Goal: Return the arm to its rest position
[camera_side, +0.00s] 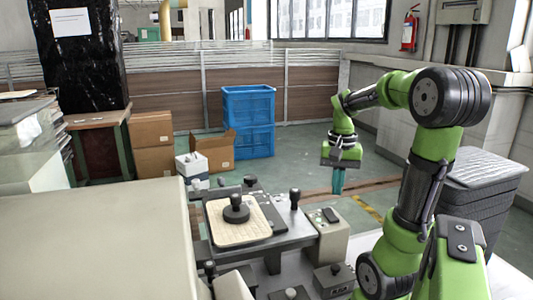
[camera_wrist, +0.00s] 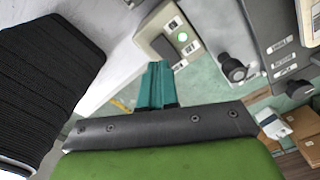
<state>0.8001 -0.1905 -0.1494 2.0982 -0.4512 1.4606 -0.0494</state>
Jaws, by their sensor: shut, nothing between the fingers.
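My gripper (camera_side: 338,182) hangs from the green arm to the right of the work panel in the side view, with its teal fingers pointing down. The fingers are together and hold nothing. In the wrist view my gripper (camera_wrist: 157,75) shows as teal fingers pressed side by side above a dark band. The gripper is apart from the panel and its boxes.
The grey panel (camera_side: 275,240) carries a beige tray (camera_side: 225,228) with a black knob (camera_side: 236,210), plus several other knobs. Blue crates (camera_side: 248,120) and cardboard boxes (camera_side: 151,129) stand behind on the floor. A dark ribbed bin (camera_side: 478,200) stands at right.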

